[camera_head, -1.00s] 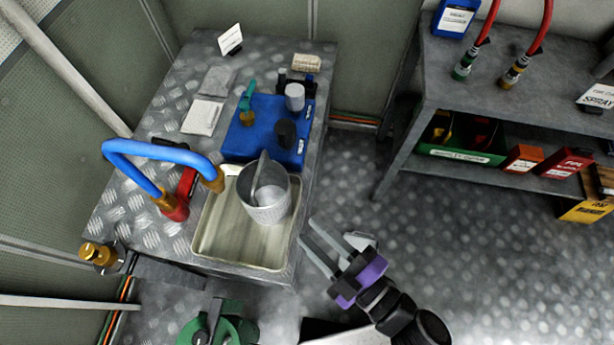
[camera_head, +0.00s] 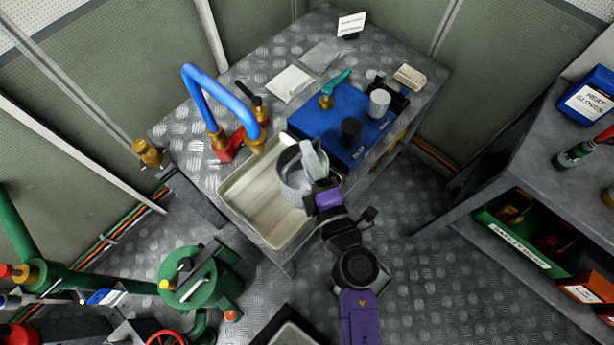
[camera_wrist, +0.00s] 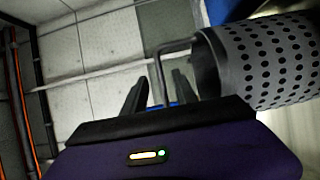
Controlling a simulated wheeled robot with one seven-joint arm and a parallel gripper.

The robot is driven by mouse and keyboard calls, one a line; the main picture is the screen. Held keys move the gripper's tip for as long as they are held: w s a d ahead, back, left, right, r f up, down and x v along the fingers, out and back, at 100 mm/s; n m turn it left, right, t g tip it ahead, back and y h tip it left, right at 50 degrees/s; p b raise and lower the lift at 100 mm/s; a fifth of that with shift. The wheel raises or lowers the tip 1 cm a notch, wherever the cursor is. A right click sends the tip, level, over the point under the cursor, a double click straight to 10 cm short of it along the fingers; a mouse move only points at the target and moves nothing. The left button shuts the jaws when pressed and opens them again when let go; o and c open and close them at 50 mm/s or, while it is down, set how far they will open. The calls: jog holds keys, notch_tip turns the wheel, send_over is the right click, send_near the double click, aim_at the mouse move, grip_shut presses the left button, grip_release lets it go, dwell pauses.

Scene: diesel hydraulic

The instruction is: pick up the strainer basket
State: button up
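The strainer basket (camera_head: 293,183) is a grey perforated cylinder with a bail handle. It is at the upper right part of a shallow metal tray (camera_head: 237,196) on the checker-plate bench. My gripper (camera_head: 309,160) is at the basket's right side and partly hides it. In the wrist view, the basket (camera_wrist: 270,62) lies sideways at the right, with its open end towards my gripper (camera_wrist: 160,88). My two fingers are apart. The bar of the handle (camera_wrist: 158,68) shows between them; I cannot tell if either finger touches it.
A blue block (camera_head: 335,120) with a black knob, a white knob and a teal-handled valve stands just behind the tray. A blue hose (camera_head: 205,85) on brass fittings arches at the tray's left. A shelf (camera_head: 515,165) stands at the right, with open floor between.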

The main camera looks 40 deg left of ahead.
jog(key=x, duration=0.5)
jog(key=shift+s+a+f+b, duration=0.1)
jog(key=shift+s+a+b, duration=0.05)
jog(key=shift+s+b, duration=0.2)
grip_shut()
dwell(1.0)
